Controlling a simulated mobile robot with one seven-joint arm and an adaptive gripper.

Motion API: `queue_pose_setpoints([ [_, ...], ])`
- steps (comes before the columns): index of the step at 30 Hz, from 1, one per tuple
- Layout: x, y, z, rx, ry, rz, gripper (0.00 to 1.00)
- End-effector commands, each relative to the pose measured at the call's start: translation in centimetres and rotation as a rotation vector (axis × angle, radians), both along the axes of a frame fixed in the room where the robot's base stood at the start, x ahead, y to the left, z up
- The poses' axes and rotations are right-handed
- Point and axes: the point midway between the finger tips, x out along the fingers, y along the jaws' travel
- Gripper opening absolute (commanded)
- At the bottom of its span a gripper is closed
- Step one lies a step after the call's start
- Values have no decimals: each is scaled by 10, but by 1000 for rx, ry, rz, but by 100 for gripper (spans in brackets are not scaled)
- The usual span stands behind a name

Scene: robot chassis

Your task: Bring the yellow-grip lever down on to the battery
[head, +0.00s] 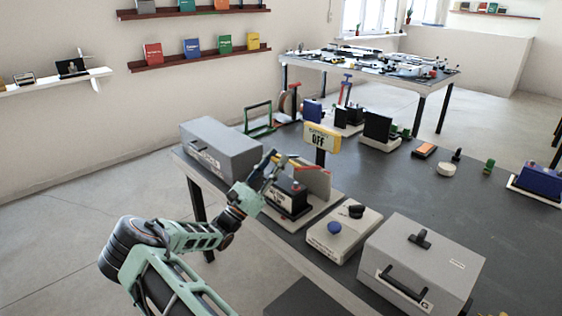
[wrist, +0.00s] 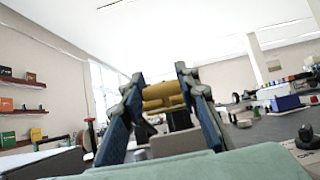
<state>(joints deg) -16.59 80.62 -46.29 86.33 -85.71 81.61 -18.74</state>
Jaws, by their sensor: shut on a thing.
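My gripper (head: 268,160) is at the near left side of the workbench, raised above a black battery (head: 288,197) on a pale base. In the wrist view, the yellow grip (wrist: 163,96) of the lever lies crosswise between the two fingers of my gripper (wrist: 160,82), which are shut on it. In the head view my fingers largely hide the grip. The grip is above the battery and apart from it. A yellow sign reading OFF (head: 321,139) stands just behind the battery fixture.
A grey case (head: 222,150) stands close on the left of my gripper. A pale box with blue and black knobs (head: 345,233) and a grey box with a handle (head: 424,262) stand to the right. The bench's middle right has free room.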

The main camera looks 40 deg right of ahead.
Motion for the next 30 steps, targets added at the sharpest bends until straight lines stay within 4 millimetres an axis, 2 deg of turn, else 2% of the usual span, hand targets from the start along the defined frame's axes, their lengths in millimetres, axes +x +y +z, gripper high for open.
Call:
queue_pose_setpoints([
  [1,0,1,-20,-36,3,-1,0],
  [5,0,6,-33,-136,-7,0,0],
  [12,-1,11,-53,-134,-9,0,0],
  [19,-1,12,-64,-131,-10,-1,0],
  [30,-2,11,-69,-127,-8,-3,0],
])
